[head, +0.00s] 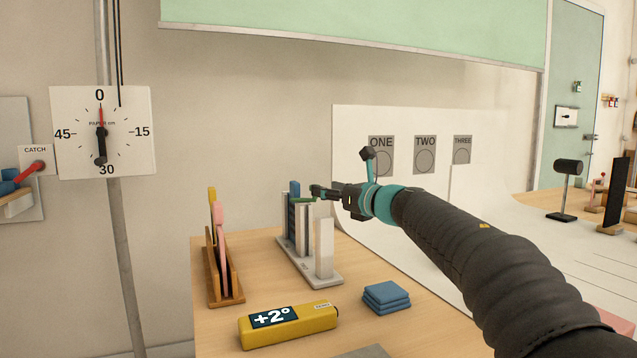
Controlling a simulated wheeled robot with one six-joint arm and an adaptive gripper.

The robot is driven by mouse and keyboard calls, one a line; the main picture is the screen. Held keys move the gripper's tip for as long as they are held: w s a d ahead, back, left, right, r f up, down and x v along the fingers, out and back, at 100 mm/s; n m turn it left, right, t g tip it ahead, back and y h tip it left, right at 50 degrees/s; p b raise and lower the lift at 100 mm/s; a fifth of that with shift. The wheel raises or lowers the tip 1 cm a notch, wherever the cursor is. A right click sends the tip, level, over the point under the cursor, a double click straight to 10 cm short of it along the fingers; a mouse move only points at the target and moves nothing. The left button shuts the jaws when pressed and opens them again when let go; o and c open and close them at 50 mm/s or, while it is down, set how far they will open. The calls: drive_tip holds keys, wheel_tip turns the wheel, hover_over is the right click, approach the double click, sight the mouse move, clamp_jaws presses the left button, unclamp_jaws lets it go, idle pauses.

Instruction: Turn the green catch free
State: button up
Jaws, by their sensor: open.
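A small green piece (302,200), which looks like the green catch, lies across the top of a white and blue upright stand on the wooden table. My gripper (316,192) comes in from the right, with its dark fingers at the green piece's right end. The gripper is open; at this size I cannot tell whether its fingers touch the green piece or sit around it. The stand (325,279) has a light grey base and several upright slabs. A red lever (33,169) under a CATCH label is on the wall panel at far left.
A wooden rack (226,300) with pink and yellow boards stands left of the stand. A yellow level reading +2° (288,325) and blue stacked pads (386,297) lie in front. A dial (102,132) hangs behind. A white backdrop (350,125) rises behind my arm.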

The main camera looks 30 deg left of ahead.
drive_tip(key=shift+p+x, duration=0.55)
drive_tip(key=shift+x, duration=1.6)
drive_tip(key=shift+w, duration=0.1)
clamp_jaws()
